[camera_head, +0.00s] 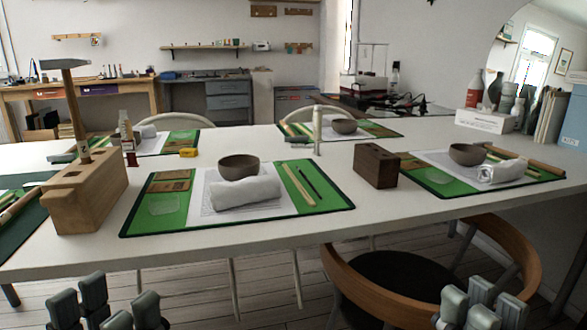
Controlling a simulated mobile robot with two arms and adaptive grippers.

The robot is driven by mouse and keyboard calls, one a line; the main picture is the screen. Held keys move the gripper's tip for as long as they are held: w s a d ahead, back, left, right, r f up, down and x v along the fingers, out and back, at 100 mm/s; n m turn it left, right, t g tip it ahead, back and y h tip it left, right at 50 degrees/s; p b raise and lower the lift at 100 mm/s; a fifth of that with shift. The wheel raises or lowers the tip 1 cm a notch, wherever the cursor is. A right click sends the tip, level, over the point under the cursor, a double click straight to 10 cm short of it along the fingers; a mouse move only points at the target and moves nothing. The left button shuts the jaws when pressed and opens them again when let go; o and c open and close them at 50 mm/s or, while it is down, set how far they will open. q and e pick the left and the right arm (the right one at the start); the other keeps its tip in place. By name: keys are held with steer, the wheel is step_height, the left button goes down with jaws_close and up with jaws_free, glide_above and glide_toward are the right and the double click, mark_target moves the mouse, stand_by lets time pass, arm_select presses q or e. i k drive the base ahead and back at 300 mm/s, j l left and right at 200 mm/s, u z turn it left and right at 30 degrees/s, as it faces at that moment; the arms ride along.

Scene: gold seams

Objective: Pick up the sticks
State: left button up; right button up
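A slim pale wooden stick (297,184) and a thinner dark stick (310,182) lie side by side on the right part of the green mat (333,206) in the middle front of the white table. More pale sticks (295,129) lie on the far green mat. My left gripper (106,308) is at the bottom left, below the table's front edge, with its fingers apart and nothing between them. My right gripper (481,305) is at the bottom right, in front of the chair, and also looks open and empty. Both are well away from the sticks.
A grey bowl (239,167) and a rolled white cloth (245,193) lie left of the sticks. A wooden block (89,194) with a hammer (72,95) stands at left. A dark wooden block (376,165) stands right of the mat. A chair (352,282) stands before the table.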

mark_target(309, 201)
steer(key=i+l+u, duration=0.1)
steer(key=u, duration=0.4)
steer(key=i+l+u, duration=0.2)
steer(key=u, duration=0.25)
